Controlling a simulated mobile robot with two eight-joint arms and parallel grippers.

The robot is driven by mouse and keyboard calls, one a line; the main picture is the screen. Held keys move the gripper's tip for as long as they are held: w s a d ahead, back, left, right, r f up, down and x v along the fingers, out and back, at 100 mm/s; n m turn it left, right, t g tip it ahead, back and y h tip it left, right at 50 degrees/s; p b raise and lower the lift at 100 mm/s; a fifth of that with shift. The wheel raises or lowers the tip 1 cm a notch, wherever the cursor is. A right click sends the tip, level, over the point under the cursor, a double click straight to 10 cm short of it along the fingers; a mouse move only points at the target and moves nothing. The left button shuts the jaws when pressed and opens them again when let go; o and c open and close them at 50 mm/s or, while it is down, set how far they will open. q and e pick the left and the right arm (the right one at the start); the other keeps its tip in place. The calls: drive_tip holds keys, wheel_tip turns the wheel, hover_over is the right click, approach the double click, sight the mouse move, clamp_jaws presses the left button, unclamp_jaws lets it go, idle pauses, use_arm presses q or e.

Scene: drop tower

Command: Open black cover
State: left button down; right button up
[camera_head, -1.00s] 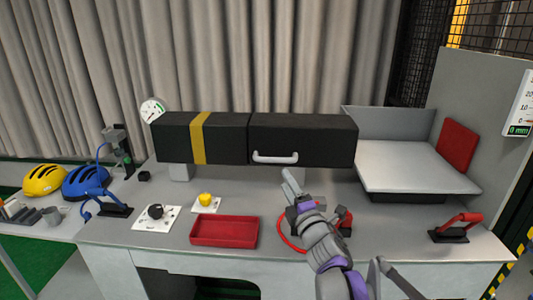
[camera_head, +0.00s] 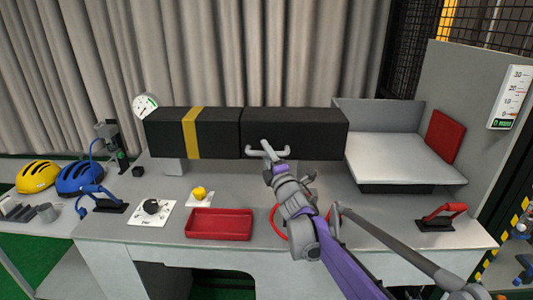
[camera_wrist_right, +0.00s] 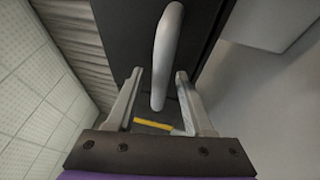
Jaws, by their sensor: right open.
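The black cover (camera_head: 305,122) is the right-hand part of the long black box on the grey bench, and it sits closed. Its light grey bar handle (camera_head: 256,153) is low on the front face. My right gripper (camera_head: 267,152) is at the handle. In the right wrist view the handle (camera_wrist_right: 167,58) runs between the two open fingers (camera_wrist_right: 158,92), with a gap on both sides. The black cover (camera_wrist_right: 120,35) lies behind it. The fingers partly hide the handle in the head view. My left gripper is not in view.
A red tray (camera_head: 219,224), a black knob (camera_head: 152,207) and a yellow button (camera_head: 199,192) lie in front of the box. A grey platform (camera_head: 400,157) stands to the right, with a red-handled lever (camera_head: 441,216) before it. Blue and yellow helmets (camera_head: 80,178) are far left.

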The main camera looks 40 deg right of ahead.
drive_tip(key=shift+c, duration=0.2)
clamp_jaws()
idle(1.2)
